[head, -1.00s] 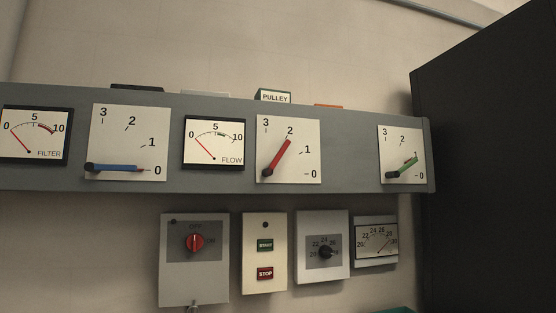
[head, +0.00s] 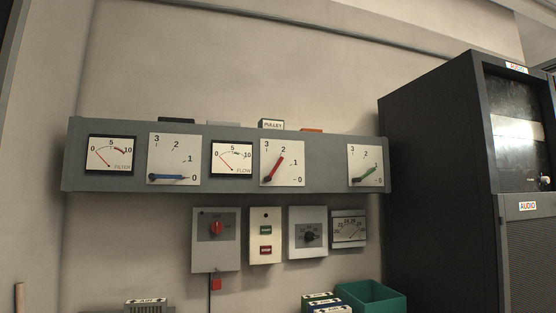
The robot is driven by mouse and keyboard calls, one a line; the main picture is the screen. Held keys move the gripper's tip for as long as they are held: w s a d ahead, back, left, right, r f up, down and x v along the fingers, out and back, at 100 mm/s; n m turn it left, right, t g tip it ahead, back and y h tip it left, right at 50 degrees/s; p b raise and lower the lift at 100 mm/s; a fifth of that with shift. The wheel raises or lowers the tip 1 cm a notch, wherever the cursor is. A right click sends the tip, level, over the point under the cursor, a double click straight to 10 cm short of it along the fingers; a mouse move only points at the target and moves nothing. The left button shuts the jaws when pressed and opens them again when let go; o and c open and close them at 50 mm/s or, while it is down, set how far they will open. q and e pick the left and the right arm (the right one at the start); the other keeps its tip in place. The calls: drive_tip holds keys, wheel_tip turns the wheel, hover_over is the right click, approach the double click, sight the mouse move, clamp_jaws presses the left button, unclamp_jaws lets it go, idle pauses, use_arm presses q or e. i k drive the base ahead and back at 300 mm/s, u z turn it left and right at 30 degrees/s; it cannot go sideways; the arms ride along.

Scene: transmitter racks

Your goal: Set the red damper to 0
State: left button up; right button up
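The red damper lever (head: 274,167) is on a white scale plate (head: 293,175) in the middle of a grey wall panel. It tilts up to the right and points at about 2. The scale runs from 3 at the top to 0 at the lower right. A blue lever (head: 172,177) on the plate to its left lies flat at 0. A green lever (head: 367,173) on the right plate points near 1. Neither of my grippers shows in the head view.
Below the panel hang a switch box (head: 232,252), a start/stop box (head: 265,218), a dial box (head: 308,217) and a meter (head: 348,229). A dark audio rack (head: 430,180) stands at the right. A green bin (head: 372,296) and several small boxes sit at the bottom.

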sight(268, 178)
drive_tip(key=u, duration=0.95)
drive_tip(key=i, duration=1.45)
drive_tip(key=z, duration=0.75)
